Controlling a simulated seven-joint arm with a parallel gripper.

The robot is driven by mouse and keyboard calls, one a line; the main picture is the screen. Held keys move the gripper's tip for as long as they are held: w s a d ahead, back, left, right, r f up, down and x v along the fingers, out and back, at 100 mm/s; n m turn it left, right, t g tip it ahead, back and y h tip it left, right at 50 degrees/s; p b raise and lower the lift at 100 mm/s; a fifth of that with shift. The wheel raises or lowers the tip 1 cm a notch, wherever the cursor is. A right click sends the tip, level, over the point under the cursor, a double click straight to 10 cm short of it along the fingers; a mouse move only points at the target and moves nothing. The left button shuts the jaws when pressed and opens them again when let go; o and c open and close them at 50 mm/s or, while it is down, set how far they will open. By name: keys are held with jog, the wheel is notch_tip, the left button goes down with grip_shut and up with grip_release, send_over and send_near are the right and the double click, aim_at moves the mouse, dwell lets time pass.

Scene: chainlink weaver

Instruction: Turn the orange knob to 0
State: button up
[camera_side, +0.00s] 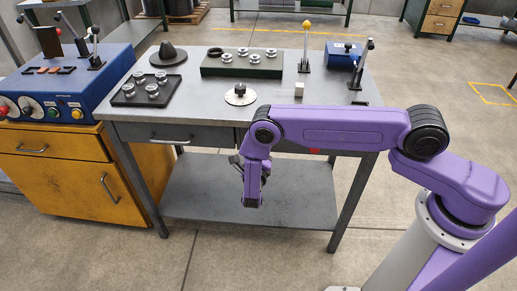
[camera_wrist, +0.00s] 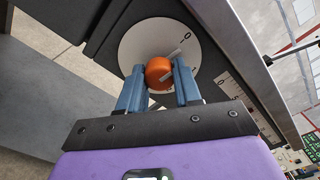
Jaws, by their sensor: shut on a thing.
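In the wrist view the orange knob (camera_wrist: 159,72) sits in the middle of a round white dial (camera_wrist: 135,48). My gripper (camera_wrist: 160,78) has its two blue fingers on opposite sides of the knob, shut on it. A "0" is printed on the dial up and right of the knob, with a grey mark between them. In the side view my gripper (camera_side: 252,196) hangs low in front of the grey workbench (camera_side: 215,105). The orange knob is not visible there.
The workbench top carries a black tray (camera_side: 150,90) with metal pieces, a green block (camera_side: 242,65), a small dial (camera_side: 240,95), a blue box (camera_side: 343,55) and levers. A blue control console (camera_side: 70,85) stands left. The bench's lower shelf (camera_side: 245,190) looks empty.

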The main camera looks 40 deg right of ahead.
jog(key=shift+n, duration=0.6)
jog(key=o, duration=1)
jog(key=shift+o, duration=0.2)
jog(key=shift+s+a, duration=0.1)
jog(key=v, duration=1.7)
jog(key=shift+s+a+r, duration=0.1)
